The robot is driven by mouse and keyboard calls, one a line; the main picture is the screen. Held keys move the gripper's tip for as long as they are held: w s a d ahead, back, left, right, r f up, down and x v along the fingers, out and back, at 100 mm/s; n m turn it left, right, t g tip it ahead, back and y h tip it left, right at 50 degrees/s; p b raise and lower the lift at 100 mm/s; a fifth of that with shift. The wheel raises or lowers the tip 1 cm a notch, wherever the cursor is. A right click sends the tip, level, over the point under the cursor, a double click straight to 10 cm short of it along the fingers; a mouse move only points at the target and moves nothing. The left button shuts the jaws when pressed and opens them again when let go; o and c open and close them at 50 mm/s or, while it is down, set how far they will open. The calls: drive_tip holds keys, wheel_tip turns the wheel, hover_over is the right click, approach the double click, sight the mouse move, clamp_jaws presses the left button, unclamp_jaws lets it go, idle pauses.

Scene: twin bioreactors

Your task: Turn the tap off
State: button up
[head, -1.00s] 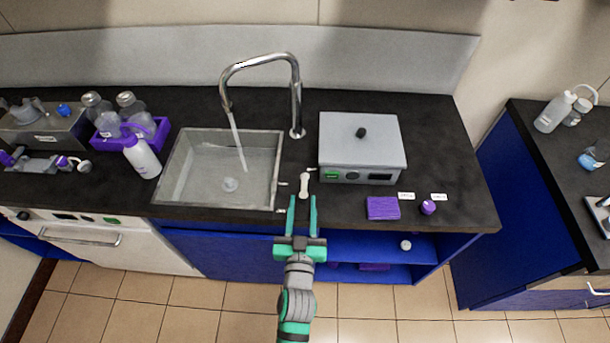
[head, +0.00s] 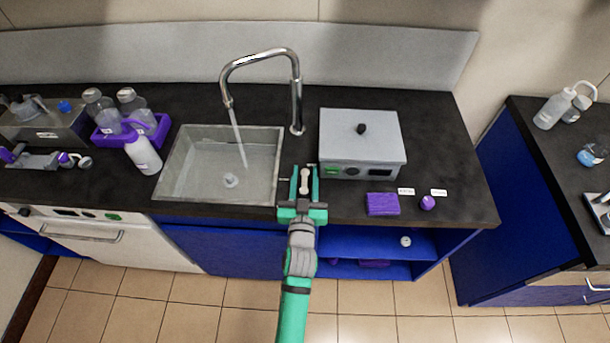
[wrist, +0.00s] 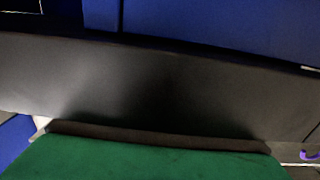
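The chrome tap (head: 297,95) arches over the sink at the back of the counter. A stream of water (head: 239,138) runs from its spout into the grey sink (head: 174,172). A small pale lever handle (head: 304,183) stands on the counter to the right of the sink. My gripper (head: 304,180) is open, its two teal fingers on either side of the handle; whether they touch it I cannot tell. The wrist view shows the dark counter edge (wrist: 160,85) and a green part of my gripper, but not the handle.
A grey lidded box (head: 362,140) stands just right and behind my gripper. A purple sponge (head: 382,204) and a small purple item (head: 427,203) lie near the front edge. A purple rack (head: 158,132) with bottles stands left of the sink.

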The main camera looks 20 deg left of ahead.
clamp_jaws()
